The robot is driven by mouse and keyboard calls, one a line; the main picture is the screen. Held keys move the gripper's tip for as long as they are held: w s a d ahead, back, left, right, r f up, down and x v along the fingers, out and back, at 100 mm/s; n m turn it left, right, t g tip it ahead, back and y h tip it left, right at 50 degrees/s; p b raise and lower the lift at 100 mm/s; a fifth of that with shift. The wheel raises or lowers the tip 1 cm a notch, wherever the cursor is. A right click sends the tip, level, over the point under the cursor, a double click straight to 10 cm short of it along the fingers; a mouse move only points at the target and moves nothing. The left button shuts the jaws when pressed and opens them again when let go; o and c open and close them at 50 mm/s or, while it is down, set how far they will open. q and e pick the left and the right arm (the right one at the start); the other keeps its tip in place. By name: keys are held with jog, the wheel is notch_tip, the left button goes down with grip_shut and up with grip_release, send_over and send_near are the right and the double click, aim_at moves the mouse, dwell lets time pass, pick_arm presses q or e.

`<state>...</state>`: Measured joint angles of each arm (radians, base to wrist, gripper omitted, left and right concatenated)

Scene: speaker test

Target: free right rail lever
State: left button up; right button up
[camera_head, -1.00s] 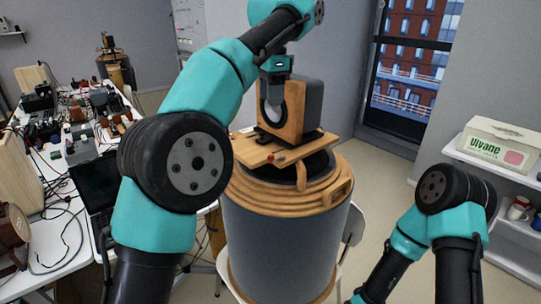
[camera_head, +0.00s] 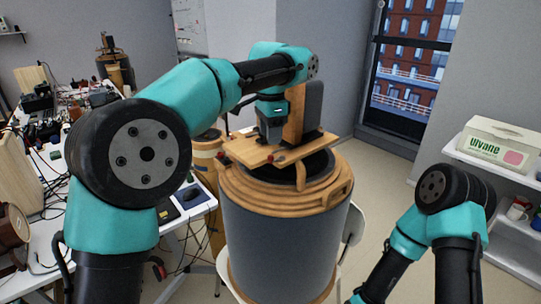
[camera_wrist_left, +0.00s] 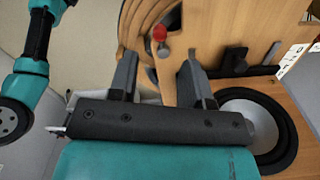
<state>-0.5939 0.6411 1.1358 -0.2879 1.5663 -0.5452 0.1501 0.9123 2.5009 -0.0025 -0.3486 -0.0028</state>
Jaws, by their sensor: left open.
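The speaker (camera_head: 297,113), a wooden box with a grey side, stands on a wooden board (camera_head: 243,149) on top of a large drum. Its round cone (camera_wrist_left: 245,118) shows in the left wrist view. A small lever with a red tip (camera_wrist_left: 159,34) and a metal shank lies at the board's edge; red also shows at the board's front edge in the head view (camera_head: 270,158). My left gripper (camera_wrist_left: 158,80) is open, pointing down over the board in front of the speaker. The red-tipped lever appears between its fingers, just beyond their tips; contact cannot be told. My right gripper is out of view.
The grey drum (camera_head: 285,240) with a wooden rim (camera_head: 330,192) stands in the middle. A cluttered white table (camera_head: 110,240) is at the left. A white shelf (camera_head: 500,170) with a box (camera_head: 497,145) is at the right. My right arm stays low at right.

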aim_at(271, 156)
pick_arm(q)
notch_tip(271, 156, down, 7)
dwell(0.3)
jog(key=shift+c, duration=0.2)
grip_shut()
